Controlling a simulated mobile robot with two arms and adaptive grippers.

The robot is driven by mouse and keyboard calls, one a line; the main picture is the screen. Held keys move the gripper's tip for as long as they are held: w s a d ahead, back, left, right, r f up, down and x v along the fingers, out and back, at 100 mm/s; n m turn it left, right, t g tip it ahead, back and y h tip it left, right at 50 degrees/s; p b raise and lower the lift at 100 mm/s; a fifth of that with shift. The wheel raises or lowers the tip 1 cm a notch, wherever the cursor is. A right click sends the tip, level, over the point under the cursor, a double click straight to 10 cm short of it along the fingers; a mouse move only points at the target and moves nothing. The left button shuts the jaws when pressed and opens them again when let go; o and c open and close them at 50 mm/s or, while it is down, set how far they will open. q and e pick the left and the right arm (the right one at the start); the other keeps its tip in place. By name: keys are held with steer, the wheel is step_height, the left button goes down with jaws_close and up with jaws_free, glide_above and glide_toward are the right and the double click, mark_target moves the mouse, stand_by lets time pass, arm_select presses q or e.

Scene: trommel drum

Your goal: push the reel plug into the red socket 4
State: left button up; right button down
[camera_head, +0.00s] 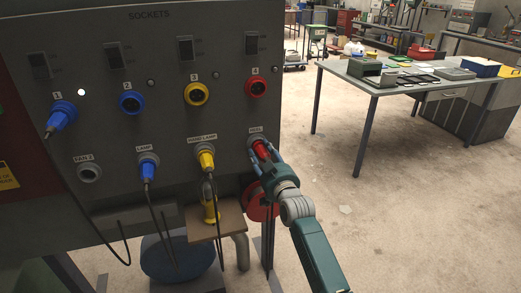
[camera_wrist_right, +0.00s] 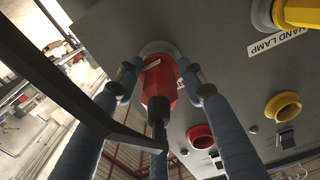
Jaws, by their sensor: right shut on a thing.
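The red reel plug (camera_head: 262,149) is at the grey round holder under the REEL label, at the lower right of the panel. My right gripper (camera_head: 268,167) is shut on it. In the right wrist view the plug (camera_wrist_right: 158,84) lies between the two fingers, its front against the grey ring (camera_wrist_right: 157,48); how deep it sits cannot be told. Red socket 4 (camera_head: 257,87) is above the holder, uncovered and empty. It also shows in the right wrist view (camera_wrist_right: 200,137). My left gripper is not in view.
Blue plugs sit in socket 1 (camera_head: 62,115) and the LAMP holder (camera_head: 148,169). A yellow plug (camera_head: 206,159) sits in the HAND LAMP holder. Blue socket 2 (camera_head: 131,103) and yellow socket 3 (camera_head: 196,93) are empty. Cables hang below. A table (camera_head: 400,84) stands at the back right.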

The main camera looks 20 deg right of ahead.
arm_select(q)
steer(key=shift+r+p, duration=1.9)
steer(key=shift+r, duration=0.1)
arm_select(e)
steer(key=shift+s+d+r, duration=0.1)
steer(key=shift+s, duration=2.45)
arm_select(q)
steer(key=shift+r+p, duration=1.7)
arm_select(e)
steer(key=shift+s+d, duration=0.1)
steer(key=shift+s, duration=2.45)
